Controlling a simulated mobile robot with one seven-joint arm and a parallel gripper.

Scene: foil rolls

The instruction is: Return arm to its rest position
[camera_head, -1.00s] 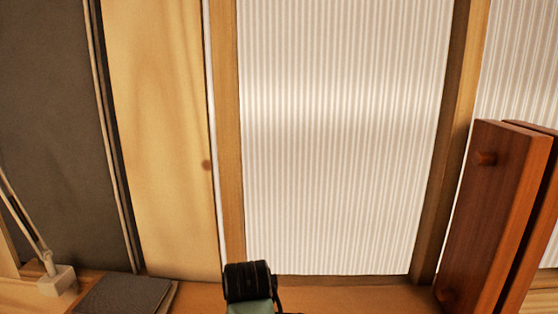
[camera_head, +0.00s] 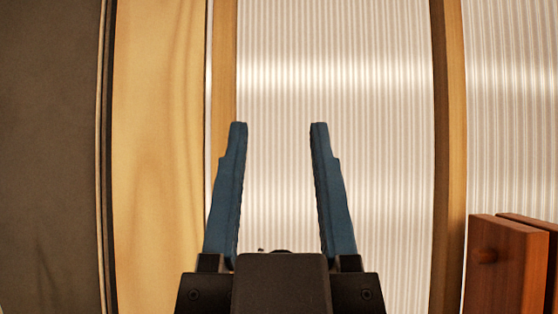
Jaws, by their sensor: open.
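My gripper (camera_head: 279,128) stands upright in the lower middle of the head view, with its two blue fingers pointing up. The fingers are wide apart and nothing is between them. Behind them is the ribbed translucent panel (camera_head: 390,150). The black gripper body fills the bottom middle of the picture. No foil roll is in view.
A pale wooden panel (camera_head: 158,150) and a dark grey surface (camera_head: 48,150) are at the left. A wooden post (camera_head: 448,150) is at the right.

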